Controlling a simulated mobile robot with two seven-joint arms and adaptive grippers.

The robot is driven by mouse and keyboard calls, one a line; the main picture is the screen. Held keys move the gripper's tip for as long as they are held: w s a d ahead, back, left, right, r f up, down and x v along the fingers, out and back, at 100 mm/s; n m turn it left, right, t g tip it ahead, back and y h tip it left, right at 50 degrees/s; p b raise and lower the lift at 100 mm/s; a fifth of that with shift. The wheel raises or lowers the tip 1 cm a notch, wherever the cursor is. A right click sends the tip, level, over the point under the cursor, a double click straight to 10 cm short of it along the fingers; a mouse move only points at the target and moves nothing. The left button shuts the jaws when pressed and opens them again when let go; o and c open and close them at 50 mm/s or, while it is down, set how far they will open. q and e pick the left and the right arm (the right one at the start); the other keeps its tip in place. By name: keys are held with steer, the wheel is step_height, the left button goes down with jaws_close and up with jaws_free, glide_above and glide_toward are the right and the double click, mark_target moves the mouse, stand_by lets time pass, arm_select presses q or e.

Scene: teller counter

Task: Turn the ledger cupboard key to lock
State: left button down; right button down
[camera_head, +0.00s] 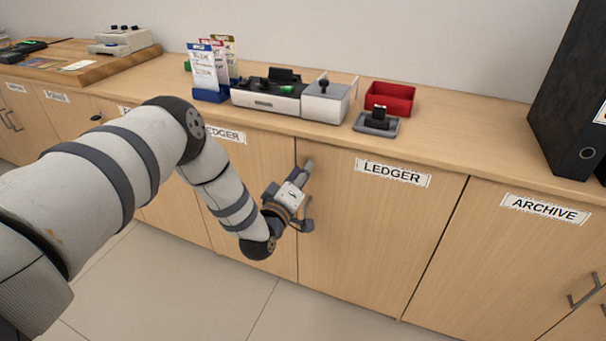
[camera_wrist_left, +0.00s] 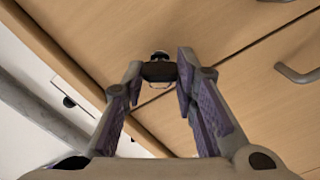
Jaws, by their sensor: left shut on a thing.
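The ledger cupboard door (camera_head: 365,240) stands closed in the head view, with a LEDGER label at its top. My left gripper (camera_head: 306,188) is at the upper left edge of this door. In the left wrist view, the dark-headed key (camera_wrist_left: 158,71) sits between the fingertips of my left gripper (camera_wrist_left: 160,78), in a small round metal lock (camera_wrist_left: 160,54) on the wood front. The gripper is shut on the key's head. In the head view the gripper hides the key and lock. My right gripper is in neither view.
The counter top (camera_head: 450,135) above holds a red tray (camera_head: 390,97), a stamp on a grey pad (camera_head: 377,122) and a leaflet holder (camera_head: 210,92). A black binder (camera_head: 570,105) stands at the right. An ARCHIVE door (camera_head: 500,260) adjoins on the right. The floor in front is clear.

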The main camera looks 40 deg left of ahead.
arm_select(q)
steer(key=shift+f+n+b, duration=0.15)
steer(key=shift+n+b, duration=0.65)
steer(key=shift+n, duration=2.4)
steer(key=c, duration=1.3)
jaws_free()
steer(key=v, duration=1.2)
